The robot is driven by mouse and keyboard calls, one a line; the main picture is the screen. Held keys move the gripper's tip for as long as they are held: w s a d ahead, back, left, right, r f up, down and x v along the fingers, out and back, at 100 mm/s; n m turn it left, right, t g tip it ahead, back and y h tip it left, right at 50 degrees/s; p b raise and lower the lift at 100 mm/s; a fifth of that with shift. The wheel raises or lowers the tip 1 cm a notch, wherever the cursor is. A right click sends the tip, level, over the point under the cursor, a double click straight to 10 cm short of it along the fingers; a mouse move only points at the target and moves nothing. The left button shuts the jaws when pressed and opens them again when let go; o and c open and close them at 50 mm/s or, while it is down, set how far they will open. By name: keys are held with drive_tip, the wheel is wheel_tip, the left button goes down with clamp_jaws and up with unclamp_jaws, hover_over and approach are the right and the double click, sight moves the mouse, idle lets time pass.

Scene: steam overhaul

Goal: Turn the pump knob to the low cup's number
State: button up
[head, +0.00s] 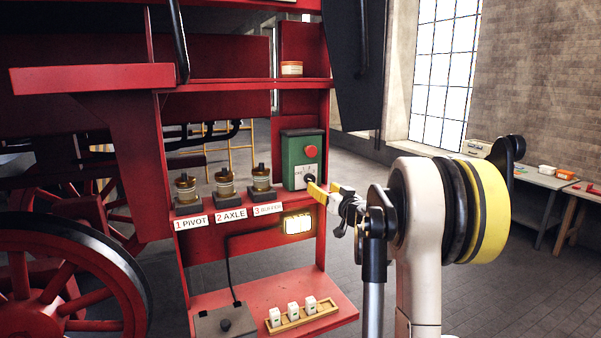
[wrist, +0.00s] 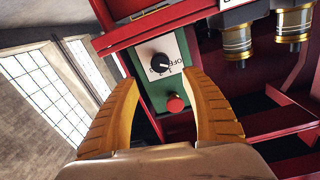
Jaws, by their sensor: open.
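The green pump box (head: 297,148) stands on the red shelf, with a red button (head: 311,152) above a black knob (head: 310,179) on a white dial plate. The knob also shows in the wrist view (wrist: 159,62); "OFF" is partly readable beside it, but its setting is unclear. My gripper (head: 326,190) is open in front of the dial. In the wrist view its fingertips (wrist: 162,80) spread either side of the knob, apparently not touching it. Three brass-and-glass cups, pivot (head: 186,190), axle (head: 225,184) and the third (head: 261,179), stand left; their levels are unclear.
Number labels (head: 230,214) run along the shelf edge below the cups. A lit lamp (head: 298,224) hangs under the shelf. A lower red shelf (head: 258,292) holds a wooden tray (head: 303,318) with white blocks and a grey box (head: 225,322).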

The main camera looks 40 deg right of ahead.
sight(311, 179)
drive_tip(key=p+x, duration=0.1)
drive_tip(key=x, duration=0.8)
drive_tip(key=shift+w+f, duration=0.1)
drive_tip(key=shift+w, duration=0.15)
drive_tip(key=c, duration=1.2)
